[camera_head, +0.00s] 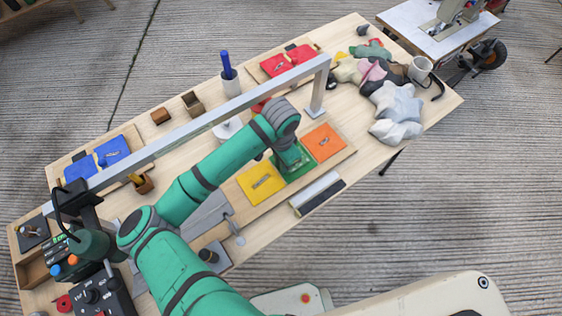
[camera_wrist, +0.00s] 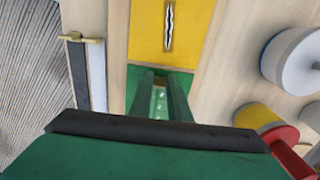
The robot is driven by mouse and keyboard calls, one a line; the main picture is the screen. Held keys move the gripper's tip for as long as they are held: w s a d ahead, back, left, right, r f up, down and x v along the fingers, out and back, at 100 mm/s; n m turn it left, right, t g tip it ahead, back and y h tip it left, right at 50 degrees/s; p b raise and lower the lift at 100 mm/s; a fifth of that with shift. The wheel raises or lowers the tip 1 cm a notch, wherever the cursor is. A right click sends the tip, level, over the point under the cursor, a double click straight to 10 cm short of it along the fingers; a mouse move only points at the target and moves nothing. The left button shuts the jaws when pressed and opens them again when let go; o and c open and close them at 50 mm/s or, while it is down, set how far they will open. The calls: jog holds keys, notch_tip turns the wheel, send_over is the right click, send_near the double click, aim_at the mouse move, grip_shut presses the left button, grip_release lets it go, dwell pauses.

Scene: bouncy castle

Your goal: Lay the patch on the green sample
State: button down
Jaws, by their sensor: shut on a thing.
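The green sample (camera_head: 301,171) lies flat on a wooden board, between the yellow sample (camera_head: 256,190) and the orange sample (camera_head: 324,141). In the wrist view the green sample (camera_wrist: 134,88) shows around my fingers, beside the yellow one with its dark slit (camera_wrist: 168,25). My gripper (camera_wrist: 160,92) points down over the green sample. It is shut on a small pale green piece, the patch (camera_wrist: 158,104), mostly hidden by the fingers. I cannot tell whether the patch touches the sample. In the head view my gripper (camera_head: 290,163) partly covers the green sample.
A grey metal rail (camera_head: 200,123) spans the table above the samples. A black-and-white strip (camera_head: 318,194) lies at the near edge. A white cylinder (camera_wrist: 292,60) and a yellow-red spool (camera_wrist: 262,120) stand at the right in the wrist view. Crumpled cloths (camera_head: 396,108) lie right.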

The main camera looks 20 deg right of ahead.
jog(key=c, duration=0.9)
grip_release()
jog(key=shift+c, duration=0.2)
jog(key=shift+r, duration=0.1)
notch_tip(320, 180, up, 8)
dwell(0.5)
